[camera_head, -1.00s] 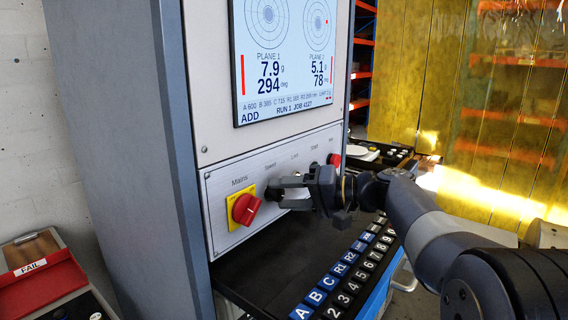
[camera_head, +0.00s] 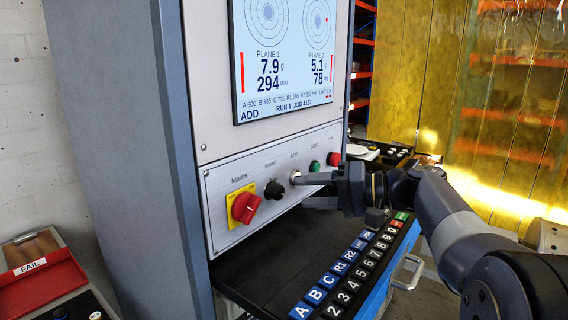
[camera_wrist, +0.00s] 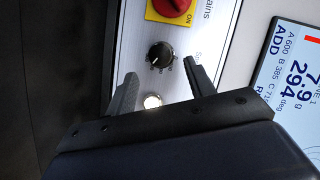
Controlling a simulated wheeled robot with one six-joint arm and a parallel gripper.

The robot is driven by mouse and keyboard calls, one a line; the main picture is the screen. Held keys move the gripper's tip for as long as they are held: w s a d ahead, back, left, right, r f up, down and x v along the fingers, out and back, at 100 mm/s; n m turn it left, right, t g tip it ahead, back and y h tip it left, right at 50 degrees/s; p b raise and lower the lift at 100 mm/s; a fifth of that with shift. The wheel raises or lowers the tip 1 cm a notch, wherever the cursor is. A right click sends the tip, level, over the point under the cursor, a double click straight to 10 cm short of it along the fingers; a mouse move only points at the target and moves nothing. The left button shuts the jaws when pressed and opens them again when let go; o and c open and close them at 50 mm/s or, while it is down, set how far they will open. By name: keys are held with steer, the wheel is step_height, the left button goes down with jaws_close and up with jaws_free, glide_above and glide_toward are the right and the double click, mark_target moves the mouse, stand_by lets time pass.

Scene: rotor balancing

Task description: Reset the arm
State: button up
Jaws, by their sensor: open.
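My gripper (camera_head: 305,190) is open and empty in front of the cabinet's control panel (camera_head: 222,195). In the wrist view its two fingers (camera_wrist: 158,80) stand apart, with a round metal switch or button (camera_wrist: 152,101) showing between them. The black speed knob (camera_wrist: 160,54) lies just beyond the fingertips and also shows in the head view (camera_head: 274,190), clear of the fingers. Whether a fingertip touches the panel cannot be told.
A red mains switch (camera_head: 245,208) on a yellow plate is left of the knob. Green (camera_head: 314,166) and red (camera_head: 334,158) buttons are to the right. A screen (camera_head: 285,60) is above. A keypad shelf (camera_head: 250,274) juts out below. A red FAIL tray (camera_head: 40,285) is at lower left.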

mark_target(281, 192)
steer(key=x, duration=0.5)
steer(key=shift+a, duration=0.3)
steer(key=shift+w+n, duration=0.1)
steer(key=shift+n, duration=0.3)
steer(key=shift+r+n+h, duration=0.15)
steer(key=shift+n+h, duration=0.45)
steer(key=shift+n, duration=0.3)
steer(key=n+t+h, duration=0.1)
steer(key=n, duration=0.1)
steer(key=n+t+h, duration=0.1)
steer(key=shift+s+r+n, duration=0.1)
steer(key=shift+s+n, duration=0.15)
steer(key=shift+n, duration=0.15)
steer(key=n, duration=0.1)
steer(key=n+t+h+p, duration=0.1)
steer(key=shift+s+a+n, duration=0.15)
steer(key=shift+n, duration=0.15)
steer(key=shift+n+t+h+p, duration=0.6)
steer(key=shift+n+t, duration=0.1)
steer(key=shift+n, duration=0.4)
steer(key=shift+b+v, duration=0.45)
steer(key=shift+v, duration=1.75)
steer(key=shift+s, duration=0.1)
